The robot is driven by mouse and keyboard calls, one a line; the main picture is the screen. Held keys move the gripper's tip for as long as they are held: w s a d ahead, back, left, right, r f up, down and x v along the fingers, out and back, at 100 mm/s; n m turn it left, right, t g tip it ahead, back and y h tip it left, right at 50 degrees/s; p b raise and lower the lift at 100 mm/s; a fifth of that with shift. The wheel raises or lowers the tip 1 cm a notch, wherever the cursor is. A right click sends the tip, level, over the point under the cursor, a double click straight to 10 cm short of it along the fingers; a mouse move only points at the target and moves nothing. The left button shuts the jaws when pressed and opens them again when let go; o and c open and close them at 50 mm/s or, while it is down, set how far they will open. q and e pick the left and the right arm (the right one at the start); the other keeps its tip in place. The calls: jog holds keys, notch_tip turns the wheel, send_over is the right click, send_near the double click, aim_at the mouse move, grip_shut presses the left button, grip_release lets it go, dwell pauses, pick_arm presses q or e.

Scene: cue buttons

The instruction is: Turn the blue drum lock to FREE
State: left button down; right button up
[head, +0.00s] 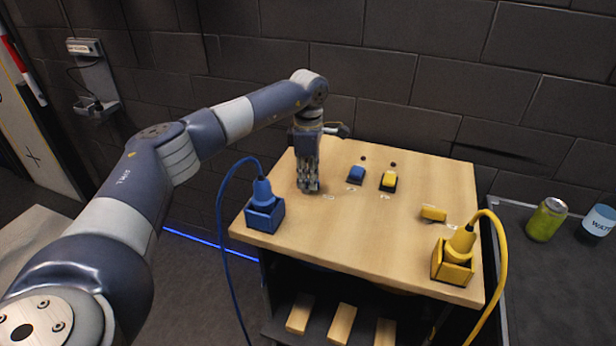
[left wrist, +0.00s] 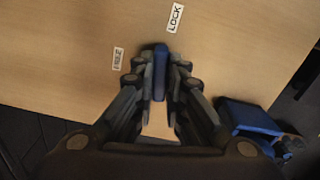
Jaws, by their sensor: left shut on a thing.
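My left gripper (head: 308,188) points down at the left part of the wooden table top (head: 350,240). In the left wrist view its fingers are shut on a blue bar-shaped handle (left wrist: 161,62), the blue lock. The handle stands lengthwise up the picture, and its lower part is hidden between the fingers. A LOCK label (left wrist: 175,18) lies beyond its far end, slightly right. A second label (left wrist: 118,58), seemingly FREE, lies to its left. In the head view my gripper hides the blue handle. My right gripper is not in view.
A blue plug in a blue holder (head: 264,218) stands near the left edge. Blue (head: 356,175) and yellow (head: 388,180) buttons sit right of the gripper. A yellow handle (head: 434,213) and a yellow plug in a holder (head: 453,265) are at right. A green can (head: 547,219) stands on a dark side surface.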

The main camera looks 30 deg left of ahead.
pick_arm(q)
jog(key=n, duration=0.3)
jog(key=shift+w+a+r+n, duration=0.1)
jog(key=shift+n, duration=0.2)
jog(key=n+p, duration=0.1)
jog(key=n, duration=0.3)
jog(key=shift+w+a+n, duration=0.1)
jog(key=shift+n, duration=0.2)
jog(key=n, duration=0.4)
jog(key=shift+a+r+p, duration=0.1)
jog(key=shift+a+p, duration=0.05)
jog(key=shift+p, duration=0.15)
jog(key=shift+w+n, duration=0.1)
jog(key=shift+n, duration=1.6)
jog(key=shift+a, duration=0.1)
jog(key=c, duration=1.7)
grip_release()
jog(key=shift+o, duration=0.3)
